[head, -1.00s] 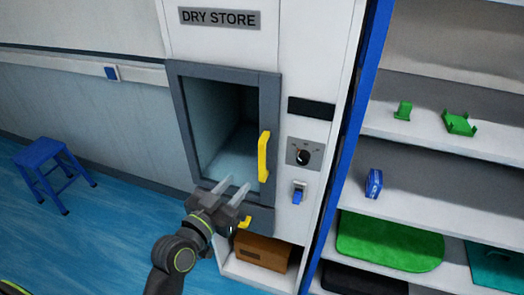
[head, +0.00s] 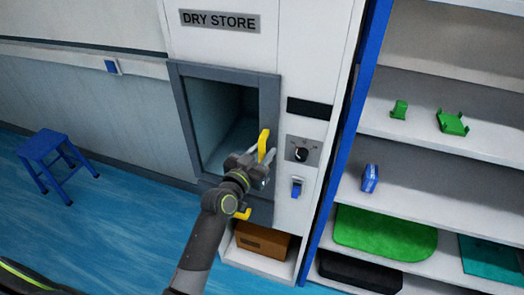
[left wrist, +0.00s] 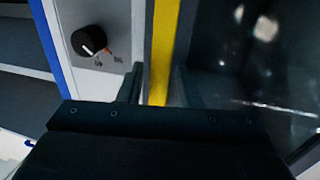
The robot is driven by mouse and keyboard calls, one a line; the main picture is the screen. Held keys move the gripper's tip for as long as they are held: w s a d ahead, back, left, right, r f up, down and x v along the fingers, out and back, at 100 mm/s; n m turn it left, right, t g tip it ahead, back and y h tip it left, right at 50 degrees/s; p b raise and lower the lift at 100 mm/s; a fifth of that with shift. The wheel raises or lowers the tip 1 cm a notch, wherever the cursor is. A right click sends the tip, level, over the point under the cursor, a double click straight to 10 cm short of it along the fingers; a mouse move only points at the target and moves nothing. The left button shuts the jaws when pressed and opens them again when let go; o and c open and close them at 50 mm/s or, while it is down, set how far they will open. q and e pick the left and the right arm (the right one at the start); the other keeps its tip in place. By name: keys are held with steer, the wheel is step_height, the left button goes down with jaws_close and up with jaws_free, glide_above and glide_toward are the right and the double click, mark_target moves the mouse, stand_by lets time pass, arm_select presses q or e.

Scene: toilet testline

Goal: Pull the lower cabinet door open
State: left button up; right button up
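The DRY STORE cabinet has a grey-framed upper door (head: 176,100) with a see-through pane and an upright yellow handle (head: 263,143). My left gripper (head: 265,157) is at the lower part of this handle. In the left wrist view its fingers (left wrist: 158,82) stand open on either side of the yellow handle (left wrist: 163,45), with gaps visible. Below is a dark grey lower front (head: 262,212) with a small yellow handle (head: 243,214), partly hidden by my left arm. The upper door appears shut. My right gripper is not in view.
A dial (head: 301,150) and a blue switch (head: 297,187) are right of the door. A brown box (head: 262,240) sits in the open bottom niche. Shelves with a blue post (head: 347,130) stand at right. A blue stool (head: 45,150) stands on open floor at left.

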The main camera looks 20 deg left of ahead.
arm_select(q)
jaws_close()
stand_by(0.4)
